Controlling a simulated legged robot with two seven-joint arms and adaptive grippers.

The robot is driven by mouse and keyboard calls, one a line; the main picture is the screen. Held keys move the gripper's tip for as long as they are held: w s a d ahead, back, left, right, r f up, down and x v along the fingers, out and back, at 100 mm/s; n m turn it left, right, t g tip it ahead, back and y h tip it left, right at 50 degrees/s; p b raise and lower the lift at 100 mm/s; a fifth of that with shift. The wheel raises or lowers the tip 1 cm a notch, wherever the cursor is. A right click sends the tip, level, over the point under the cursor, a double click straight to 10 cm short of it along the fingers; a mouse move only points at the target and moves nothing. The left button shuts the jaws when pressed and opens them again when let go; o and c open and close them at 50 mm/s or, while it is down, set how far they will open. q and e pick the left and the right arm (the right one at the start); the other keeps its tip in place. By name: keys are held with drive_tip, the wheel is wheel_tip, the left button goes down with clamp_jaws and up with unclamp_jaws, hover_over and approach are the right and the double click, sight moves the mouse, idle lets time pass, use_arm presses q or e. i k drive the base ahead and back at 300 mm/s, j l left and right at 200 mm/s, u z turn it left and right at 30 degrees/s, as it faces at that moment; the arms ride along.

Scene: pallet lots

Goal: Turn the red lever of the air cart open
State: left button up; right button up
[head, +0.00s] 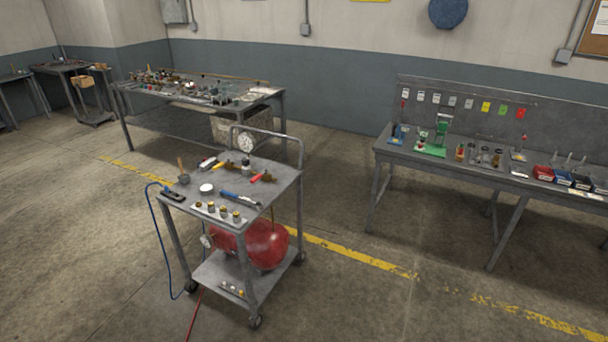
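The air cart (287,185) is a grey wheeled cart in the middle of the head view, with a round gauge (245,142) at its back edge. A red tank (265,245) sits on its lower shelf. A small red lever (258,178) lies on a brass fitting near the right of the cart top. A yellow-orange handle (218,166) shows farther back on another brass fitting. The lever is too small to tell whether it is open or closed. Neither of my grippers is in view.
A blue-handled tool (240,198), a row of brass fittings (223,211) and a blue hose (157,230) are on the cart. A cluttered workbench (120,87) stands behind. Another bench (440,158) stands right. Floor in front of the cart is open, except a red hose (195,315).

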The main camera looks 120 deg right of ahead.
sight(257, 176)
drive_tip(key=z, duration=3.6)
drive_tip(key=i+j+z, duration=0.35)
drive_tip(key=i+j, duration=0.45)
